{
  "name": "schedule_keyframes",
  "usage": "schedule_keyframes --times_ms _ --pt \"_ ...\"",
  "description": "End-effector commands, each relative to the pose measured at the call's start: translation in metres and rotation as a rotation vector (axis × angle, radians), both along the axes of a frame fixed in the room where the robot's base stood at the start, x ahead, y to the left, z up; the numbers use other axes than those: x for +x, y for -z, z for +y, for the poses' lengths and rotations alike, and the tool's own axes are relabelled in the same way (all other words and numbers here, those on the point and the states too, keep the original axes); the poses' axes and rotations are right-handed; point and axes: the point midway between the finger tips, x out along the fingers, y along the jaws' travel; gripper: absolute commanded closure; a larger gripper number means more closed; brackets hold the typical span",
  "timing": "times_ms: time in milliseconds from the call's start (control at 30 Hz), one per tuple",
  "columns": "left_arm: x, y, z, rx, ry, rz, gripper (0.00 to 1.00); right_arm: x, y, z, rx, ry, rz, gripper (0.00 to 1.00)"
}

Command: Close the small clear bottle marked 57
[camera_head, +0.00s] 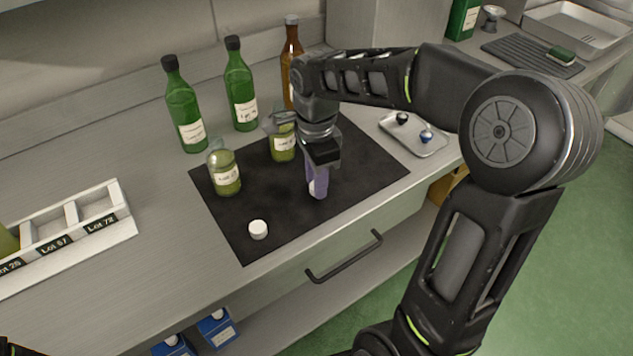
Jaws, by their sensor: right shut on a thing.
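Two small clear bottles with yellow-green contents stand on the dark mat (235,219): one at the left (224,180) and one further back (283,147), partly behind my right gripper. Their label numbers are too small to read, so I cannot tell which is marked 57. A white cap (258,230) lies on the mat near its front left corner. My right gripper (319,166) points down over the right part of the mat and is shut on a small purple thing (318,183) with a pale patch. My left gripper is not in view.
Two green bottles (184,108) (240,85) and a brown bottle (291,60) stand behind the mat. A metal tray (425,148) at the right holds a black and a blue stopper. A white rack (120,226) with lot labels is at the left. The mat's front middle is clear.

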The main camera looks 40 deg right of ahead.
Motion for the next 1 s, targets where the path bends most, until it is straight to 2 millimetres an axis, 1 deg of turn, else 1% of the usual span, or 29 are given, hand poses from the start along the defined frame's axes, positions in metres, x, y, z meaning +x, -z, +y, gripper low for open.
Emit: schedule_keyframes --times_ms 167,400,533,700,1000 --pt "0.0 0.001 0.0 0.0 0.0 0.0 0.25 0.001 -0.024 0.0 0.0 -0.001 -0.006 1.0" --pt "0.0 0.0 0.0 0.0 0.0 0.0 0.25 0.001 -0.069 0.0 0.0 0.0 -0.005 1.0" --pt "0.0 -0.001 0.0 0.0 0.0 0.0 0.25 0.001 -0.087 0.0 0.0 -0.001 -0.004 1.0" --pt "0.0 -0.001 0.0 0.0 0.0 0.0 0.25 0.0 -0.095 0.0 0.001 -0.001 -0.002 1.0" --pt "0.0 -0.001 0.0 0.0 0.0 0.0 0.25 0.0 -0.095 0.0 0.0 0.0 -0.001 1.0"
